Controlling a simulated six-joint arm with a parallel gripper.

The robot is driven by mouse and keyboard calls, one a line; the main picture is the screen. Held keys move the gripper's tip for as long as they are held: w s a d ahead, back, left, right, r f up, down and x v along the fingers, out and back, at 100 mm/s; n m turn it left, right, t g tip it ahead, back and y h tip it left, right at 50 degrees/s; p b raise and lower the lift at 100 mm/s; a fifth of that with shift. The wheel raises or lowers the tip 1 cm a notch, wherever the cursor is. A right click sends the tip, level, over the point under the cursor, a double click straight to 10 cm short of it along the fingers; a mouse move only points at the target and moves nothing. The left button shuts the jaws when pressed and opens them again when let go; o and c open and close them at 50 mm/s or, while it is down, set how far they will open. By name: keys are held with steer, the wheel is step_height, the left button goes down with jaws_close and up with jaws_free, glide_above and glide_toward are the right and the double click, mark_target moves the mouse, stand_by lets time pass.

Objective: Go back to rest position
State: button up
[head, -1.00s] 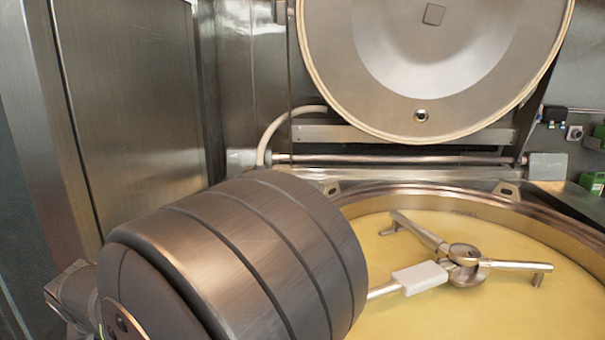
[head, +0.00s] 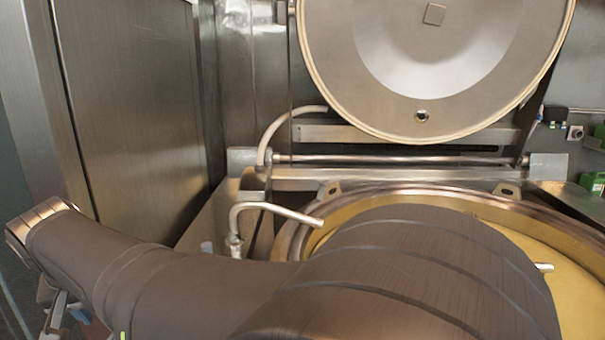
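My arm crosses the lower part of the head view, with its large dark rounded joint in front of the kettle. My gripper cannot be made out in this view, so its opening and anything in it are not shown. The round kettle (head: 462,197) stands open at the right, with yellow contents (head: 350,232) inside. My arm hides most of its inside. Only one metal tip of the mixing tool (head: 544,267) shows, to the right of my arm. The round lid (head: 420,60) is raised behind the kettle.
A bent metal pipe (head: 270,207) reaches over the kettle's left rim, close behind my arm. A tall steel cabinet (head: 135,100) stands at the left. A hinge bar (head: 400,159) runs below the lid. Green parts (head: 592,183) sit at the right edge.

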steer(key=a+v, duration=0.1)
steer(key=v, duration=0.4)
steer(key=x, duration=1.1)
steer(key=d+x, duration=0.1)
steer(key=x, duration=0.5)
steer(key=shift+f, duration=0.3)
steer(key=s, duration=0.1)
steer(key=s+r, duration=0.1)
steer(key=s, duration=0.1)
steer(key=shift+s, duration=0.3)
steer(key=v, duration=1.7)
steer(key=w+a+g+h, duration=0.2)
steer(key=w+a+g, duration=0.1)
steer(key=w, duration=0.3)
steer(key=shift+r+g, duration=0.35)
steer(key=shift+g, duration=0.15)
